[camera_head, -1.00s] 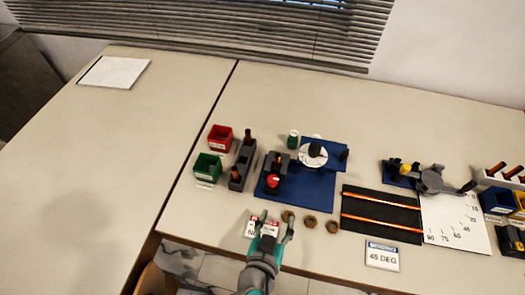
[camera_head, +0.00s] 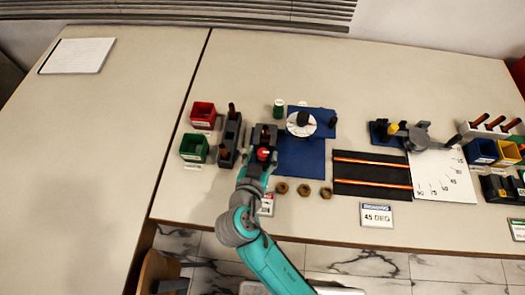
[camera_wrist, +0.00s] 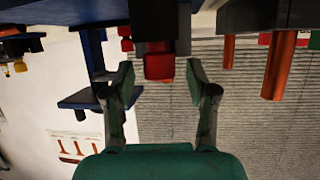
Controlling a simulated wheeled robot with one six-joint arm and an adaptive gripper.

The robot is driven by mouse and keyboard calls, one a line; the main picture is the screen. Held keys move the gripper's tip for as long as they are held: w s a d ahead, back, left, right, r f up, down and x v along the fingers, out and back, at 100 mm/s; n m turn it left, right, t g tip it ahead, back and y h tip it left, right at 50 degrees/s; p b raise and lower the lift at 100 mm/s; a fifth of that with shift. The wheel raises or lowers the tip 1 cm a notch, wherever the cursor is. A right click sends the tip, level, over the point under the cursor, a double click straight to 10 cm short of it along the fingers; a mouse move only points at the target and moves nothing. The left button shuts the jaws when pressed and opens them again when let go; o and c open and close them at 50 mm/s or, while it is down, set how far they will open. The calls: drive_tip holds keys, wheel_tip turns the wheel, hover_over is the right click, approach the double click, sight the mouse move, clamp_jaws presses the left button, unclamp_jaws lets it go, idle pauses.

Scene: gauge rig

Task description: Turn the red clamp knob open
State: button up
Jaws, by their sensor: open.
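The red clamp knob (camera_head: 263,154) is on the dark clamp block (camera_head: 264,133), at the left of the blue rig plate (camera_head: 303,158). My gripper (camera_head: 256,168) is at the front side of the knob, and its fingertips are hard to make out in the head view. In the wrist view, the red knob (camera_wrist: 159,64) hangs under a dark block, in an upside-down picture. My gripper (camera_wrist: 160,80) is open, with one finger on each side of the knob. Gaps show between the fingers and the knob, so I see no grip on it.
Left of the clamp stand a grey holder (camera_head: 230,138), a red bin (camera_head: 203,115) and a green bin (camera_head: 194,147). Several brass nuts (camera_head: 304,190) lie close to the right of my arm. A white dial (camera_head: 301,124) stands behind. The table's left section is mostly clear.

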drive_tip(key=shift+w+d+f, duration=0.1)
drive_tip(key=shift+w+f, duration=0.15)
drive_tip(key=shift+w, duration=0.4)
clamp_jaws()
drive_tip(key=shift+d+f+n+y, duration=0.1)
drive_tip(key=shift+d+n+y, duration=0.1)
drive_tip(key=shift+n+y, duration=0.7)
drive_tip(key=shift+a+n+y, duration=0.1)
drive_tip(key=shift+n+y, duration=1.2)
drive_tip(key=shift+y, duration=0.4)
unclamp_jaws()
